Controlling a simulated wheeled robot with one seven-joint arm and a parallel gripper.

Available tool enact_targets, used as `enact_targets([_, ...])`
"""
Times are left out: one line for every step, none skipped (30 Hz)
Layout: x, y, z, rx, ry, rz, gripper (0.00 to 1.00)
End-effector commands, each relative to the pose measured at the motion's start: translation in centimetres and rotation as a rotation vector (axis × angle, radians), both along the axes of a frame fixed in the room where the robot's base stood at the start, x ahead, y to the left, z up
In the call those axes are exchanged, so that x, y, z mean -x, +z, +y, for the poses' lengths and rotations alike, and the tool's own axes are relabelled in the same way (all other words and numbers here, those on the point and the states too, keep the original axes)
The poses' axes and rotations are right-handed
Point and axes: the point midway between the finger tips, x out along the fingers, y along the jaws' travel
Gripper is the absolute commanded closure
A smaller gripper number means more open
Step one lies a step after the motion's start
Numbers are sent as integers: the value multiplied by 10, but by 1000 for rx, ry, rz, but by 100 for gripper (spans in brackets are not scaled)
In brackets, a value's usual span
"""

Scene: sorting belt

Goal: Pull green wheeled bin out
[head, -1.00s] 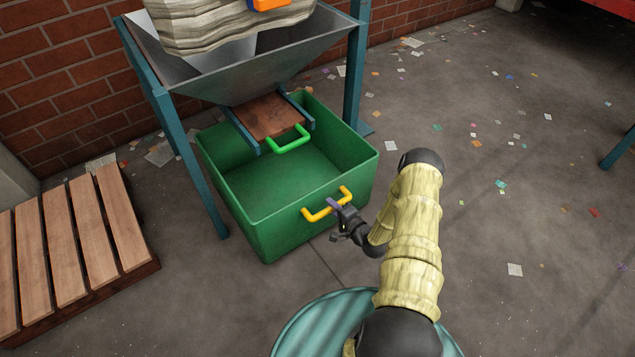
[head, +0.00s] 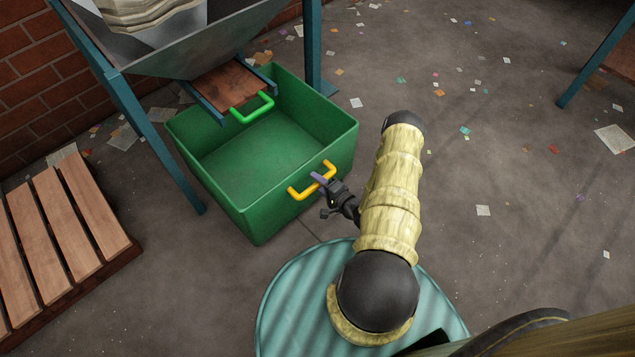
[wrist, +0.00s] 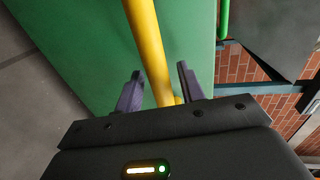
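The green bin (head: 300,185) stands on the floor, open at the top, with its back part under the metal hopper. It looks empty, and its wheels cannot be seen. A yellow bar handle (head: 297,193) is on its front wall. My gripper (head: 317,178) is at this handle, reaching in from the front right. In the wrist view, the yellow handle (wrist: 148,45) passes between the two dark fingers of my gripper (wrist: 158,90). The fingers are apart, with visible gaps on both sides of the handle. The bin's green wall (wrist: 85,50) is behind it.
The hopper (head: 195,45) stands on blue legs (head: 150,140). Its brown chute gate (head: 232,85) with a green handle (head: 252,107) hangs over the bin's back. A wooden pallet (head: 65,235) lies at left.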

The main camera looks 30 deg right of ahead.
Motion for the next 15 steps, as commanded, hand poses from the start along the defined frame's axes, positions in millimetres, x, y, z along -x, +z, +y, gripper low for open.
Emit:
enact_targets([0,0,-1,0,-2,0,61])
enact_targets([0,0,-1,0,-2,0,61])
enact_targets([0,0,-1,0,-2,0,61])
enact_targets([0,0,-1,0,-2,0,61])
enact_targets([0,0,0,0,-1,0,61])
enact_targets([1,1,0,0,0,0,61])
enact_targets([2,1,-1,0,0,0,61])
enact_targets([4,2,-1,0,0,0,61])
enact_targets([6,2,-2,0,0,1,61])
enact_targets([9,3,-3,-1,0,1,61])
enact_targets([13,4,-4,0,0,2,61])
enact_targets([18,5,-6,-1,-1,3,61])
enact_targets([23,7,-7,-2,-2,4,61])
enact_targets([27,8,-9,-2,-2,3,61])
enact_targets([34,10,-11,-1,-2,2,61])
